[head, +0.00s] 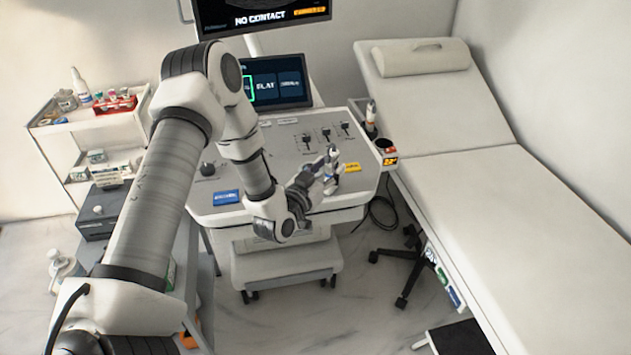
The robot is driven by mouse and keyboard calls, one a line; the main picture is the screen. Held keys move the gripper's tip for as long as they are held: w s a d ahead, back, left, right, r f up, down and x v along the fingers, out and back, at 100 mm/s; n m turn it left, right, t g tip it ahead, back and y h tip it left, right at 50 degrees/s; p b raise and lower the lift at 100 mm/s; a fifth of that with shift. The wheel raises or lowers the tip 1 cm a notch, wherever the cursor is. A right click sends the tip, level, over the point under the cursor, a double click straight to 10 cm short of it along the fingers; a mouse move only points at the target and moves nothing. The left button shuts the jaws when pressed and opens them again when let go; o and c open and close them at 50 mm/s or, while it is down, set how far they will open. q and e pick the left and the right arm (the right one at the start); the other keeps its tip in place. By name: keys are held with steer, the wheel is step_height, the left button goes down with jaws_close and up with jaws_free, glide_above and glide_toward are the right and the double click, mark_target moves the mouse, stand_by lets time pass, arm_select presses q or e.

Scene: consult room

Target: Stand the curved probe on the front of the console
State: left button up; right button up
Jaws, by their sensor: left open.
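The console (285,212) stands in the middle, with a grey sloping panel, knobs and a lit touch screen. My left arm reaches in from the lower left across the panel. My left gripper (326,172) is open over the right front part of the console, close to its surface. A small pale piece with dark parts shows at its fingers; I cannot tell whether this is the curved probe or part of the gripper. A white, dark-tipped probe-like item (371,112) stands upright at the console's right side. My right gripper is out of view.
A blue label (227,197) and a yellow label (352,167) lie on the panel. A cup-like holder (385,146) with an orange display is at the console's right edge. The couch (480,200) is at right; a white trolley (50,130) with supplies is at left.

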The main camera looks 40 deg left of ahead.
arm_select(q)
steer(key=s, duration=1)
steer(key=s+d+f+g+h, duration=0.1)
steer(key=s+d+f+g, duration=0.25)
steer(key=f, duration=0.25)
steer(key=s+d+f+m+g+h, duration=0.1)
steer(key=s+d+f+g, duration=0.1)
steer(key=d+f+g, duration=0.3)
steer(key=s+d+f+g+h, duration=0.1)
steer(key=s+d+f, duration=0.2)
steer(key=f, duration=0.4)
steer(key=s+d+f+g+y, duration=0.1)
steer(key=s+f+g, duration=0.3)
steer(key=s, duration=0.4)
steer(key=s+d+f+g, duration=0.1)
steer(key=s+f+g, duration=0.3)
steer(key=s, duration=0.5)
steer(key=shift+d+f+n+y+b, duration=0.25)
steer(key=shift+f+n+y+b, duration=0.05)
steer(key=shift+y+b, duration=0.1)
steer(key=shift+w+g, duration=0.15)
steer(key=shift+g, duration=0.1)
